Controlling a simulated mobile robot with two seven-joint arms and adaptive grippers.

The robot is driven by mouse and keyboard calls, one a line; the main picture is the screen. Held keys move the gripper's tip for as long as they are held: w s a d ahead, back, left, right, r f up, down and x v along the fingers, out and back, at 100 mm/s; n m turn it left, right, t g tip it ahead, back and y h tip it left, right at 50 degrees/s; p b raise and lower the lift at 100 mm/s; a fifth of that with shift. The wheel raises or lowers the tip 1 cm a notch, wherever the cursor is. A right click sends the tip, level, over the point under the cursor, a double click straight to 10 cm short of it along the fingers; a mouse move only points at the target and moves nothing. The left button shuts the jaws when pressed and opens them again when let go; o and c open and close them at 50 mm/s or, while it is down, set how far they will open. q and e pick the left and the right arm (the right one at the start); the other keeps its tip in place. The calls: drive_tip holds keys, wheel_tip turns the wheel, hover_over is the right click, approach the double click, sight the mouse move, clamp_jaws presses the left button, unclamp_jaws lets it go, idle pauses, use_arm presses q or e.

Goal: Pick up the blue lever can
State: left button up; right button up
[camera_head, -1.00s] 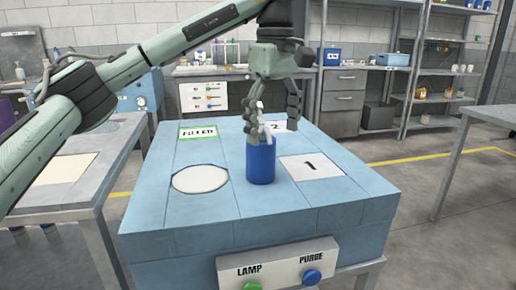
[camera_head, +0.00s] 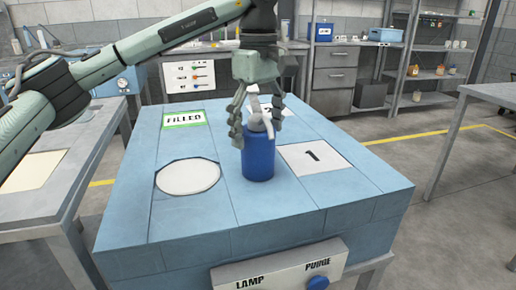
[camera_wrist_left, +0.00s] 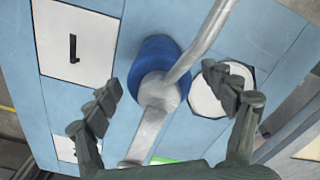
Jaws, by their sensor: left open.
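The blue lever can (camera_head: 258,160) stands upright on the light blue bench top, between the white round disc and the white square marked 1. Its grey-white lever and spout (camera_head: 258,117) rise from its top. My left gripper (camera_head: 256,128) is open above the can, fingers pointing down on both sides of the lever. In the left wrist view the can (camera_wrist_left: 158,57) lies ahead of the spread fingers (camera_wrist_left: 165,112), with the lever between them. I cannot tell whether a finger touches the lever. My right gripper is not in view.
The bench (camera_head: 190,228) carries a white disc (camera_head: 187,177), a square marked 1 (camera_head: 314,157) and a FILLED label (camera_head: 184,119). A front panel (camera_head: 280,268) reads LAMP and PURGE. Side tables (camera_head: 50,205) stand left and right; shelves (camera_head: 432,75) stand behind.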

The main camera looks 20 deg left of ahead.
use_arm(q)
wheel_tip(320, 180, down, 2)
drive_tip(key=shift+w+r, duration=0.1)
drive_tip(key=c, duration=1.6)
drive_tip(key=shift+r, duration=0.1)
